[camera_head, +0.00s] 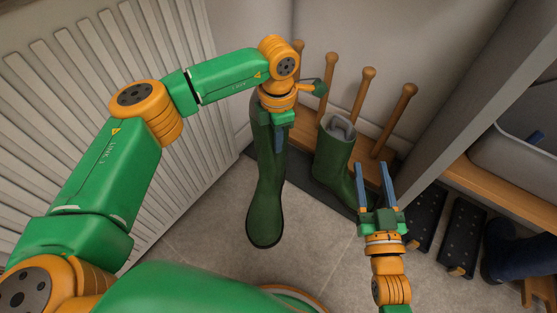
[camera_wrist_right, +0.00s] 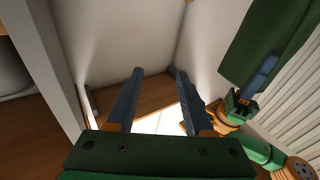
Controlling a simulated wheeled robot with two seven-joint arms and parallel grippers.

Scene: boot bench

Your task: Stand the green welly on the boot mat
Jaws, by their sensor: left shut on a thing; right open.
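My left gripper (camera_head: 278,140) is shut on the upper shaft of a green welly (camera_head: 266,195). The welly hangs with its foot toward the bottom of the head view and looks held above the tiles. In the right wrist view, that welly (camera_wrist_right: 264,42) is at the upper right with my left gripper (camera_wrist_right: 243,103) on it. A second green welly (camera_head: 333,152) stands upright on the dark boot mat (camera_head: 310,193), which lies along the rack's front. My right gripper (camera_head: 375,186) is open and empty, to the right of the second welly's toe, which it partly hides.
A wooden rack with upright pegs (camera_head: 364,95) stands behind the wellies. A white radiator (camera_head: 60,85) fills the left. At right are a wooden bench (camera_head: 500,192), a grey tub (camera_head: 515,155), black studded pads (camera_head: 428,218) and a dark blue boot (camera_head: 508,252). Tiled floor (camera_head: 210,235) at front is clear.

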